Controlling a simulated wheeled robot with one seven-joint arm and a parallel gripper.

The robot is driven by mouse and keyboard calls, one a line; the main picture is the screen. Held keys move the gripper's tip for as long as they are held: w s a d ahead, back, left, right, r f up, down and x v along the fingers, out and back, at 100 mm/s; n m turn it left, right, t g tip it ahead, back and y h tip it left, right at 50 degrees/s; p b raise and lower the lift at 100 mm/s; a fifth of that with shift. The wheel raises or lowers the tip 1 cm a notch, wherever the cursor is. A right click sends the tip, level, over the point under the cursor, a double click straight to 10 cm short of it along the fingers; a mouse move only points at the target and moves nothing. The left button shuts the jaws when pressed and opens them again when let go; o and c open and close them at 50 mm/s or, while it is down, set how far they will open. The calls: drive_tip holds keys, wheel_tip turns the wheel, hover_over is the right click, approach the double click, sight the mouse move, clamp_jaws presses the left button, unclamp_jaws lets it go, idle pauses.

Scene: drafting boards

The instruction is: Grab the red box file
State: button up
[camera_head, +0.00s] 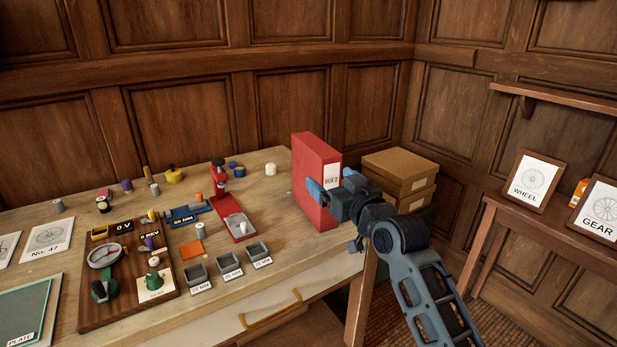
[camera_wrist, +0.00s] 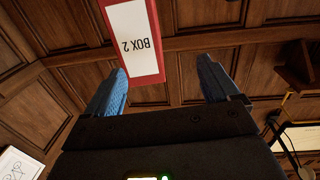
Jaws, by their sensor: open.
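The red box file (camera_head: 312,166) stands upright at the right end of the wooden workbench, its white "BOX 2" label facing right. In the wrist view the box file (camera_wrist: 157,40) enters from the top, label upside down, its end between the finger lines and nearer the left finger. My gripper (camera_head: 333,182) is open at the box's right side, one blue finger overlapping its front face in the head view. The wrist view shows both fingers of my gripper (camera_wrist: 160,85) spread apart. Whether they touch the box I cannot tell.
Stacked cardboard boxes (camera_head: 398,173) stand just behind my gripper. A red press-like tool (camera_head: 236,218), small grey trays (camera_head: 229,265) and a dark wooden board (camera_head: 125,290) with parts fill the bench to the left. A side table (camera_head: 545,226) with framed signs stands at right.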

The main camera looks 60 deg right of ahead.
sight(330, 165)
drive_tip(key=d, duration=0.1)
drive_tip(key=r, duration=0.1)
drive_tip(key=d, duration=0.1)
drive_tip(key=shift+w+d+r+m+h, duration=0.15)
drive_tip(key=shift+w+d+m+h, duration=0.15)
drive_tip(key=shift+x, duration=1.25)
drive_tip(key=shift+s+d+p+x, duration=0.15)
drive_tip(key=shift+p+x, duration=0.1)
drive_tip(key=shift+x, duration=1.1)
drive_tip(key=shift+s+d+p+x, duration=0.1)
drive_tip(key=shift+p+x, duration=0.1)
drive_tip(key=shift+x, duration=1.1)
drive_tip(key=shift+f, duration=0.2)
clamp_jaws()
drive_tip(key=shift+r, duration=0.15)
